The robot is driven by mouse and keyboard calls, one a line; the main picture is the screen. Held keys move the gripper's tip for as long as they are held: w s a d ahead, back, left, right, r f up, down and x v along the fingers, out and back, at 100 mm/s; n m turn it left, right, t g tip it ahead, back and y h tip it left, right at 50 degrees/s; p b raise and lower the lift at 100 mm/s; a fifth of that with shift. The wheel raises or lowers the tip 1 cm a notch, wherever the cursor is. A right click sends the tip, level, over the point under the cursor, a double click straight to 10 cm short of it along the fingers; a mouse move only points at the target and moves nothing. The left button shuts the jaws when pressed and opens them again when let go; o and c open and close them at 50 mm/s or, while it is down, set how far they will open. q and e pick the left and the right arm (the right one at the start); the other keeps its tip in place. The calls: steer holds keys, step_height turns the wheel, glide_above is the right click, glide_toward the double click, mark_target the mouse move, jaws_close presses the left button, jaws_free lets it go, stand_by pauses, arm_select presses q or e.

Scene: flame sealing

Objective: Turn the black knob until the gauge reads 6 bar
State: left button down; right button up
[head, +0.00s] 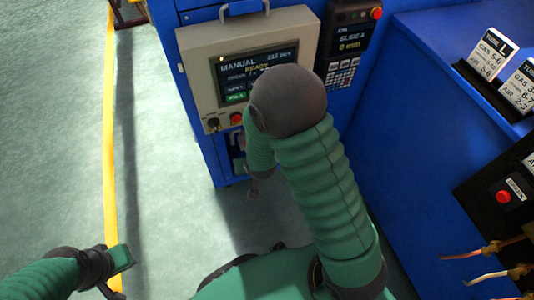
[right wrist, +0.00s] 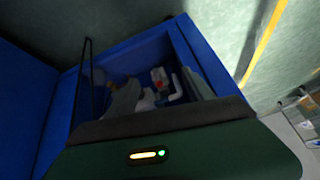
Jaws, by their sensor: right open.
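No gauge dial can be made out in either view. A small dark knob (head: 213,124) sits at the lower left of the beige control panel; I cannot tell whether it is the task's knob. My right arm bends down in front of the blue cabinet, and its gripper (head: 254,187) shows small and dark below the panel. In the right wrist view, an open blue compartment holds dim fittings, including a red-and-white part (right wrist: 159,76) and a white bent pipe (right wrist: 177,87). The right gripper is open. My left gripper (head: 113,285) is low at the left, over the floor, its jaws unclear.
The beige panel (head: 290,30) has a lit screen reading MANUAL and a red button (head: 236,118). A keypad unit (head: 342,73) is beside it. A blue bench (head: 415,110) at right carries cards and another red button (head: 503,196). Green floor is free at left, beside a yellow line (head: 110,120).

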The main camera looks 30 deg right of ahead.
steer(key=w+d+f+m+t+h, duration=0.2)
steer(key=d+f+t+h, duration=0.3)
steer(key=d+f, duration=0.5)
steer(key=s+f+n+t+y, duration=0.2)
steer(key=s+n+t, duration=0.2)
steer(key=s+t, duration=0.3)
steer(key=b+x, duration=0.8)
steer(key=x, duration=0.8)
steer(key=shift+f+g, duration=0.25)
steer(key=shift+g, duration=0.05)
jaws_close()
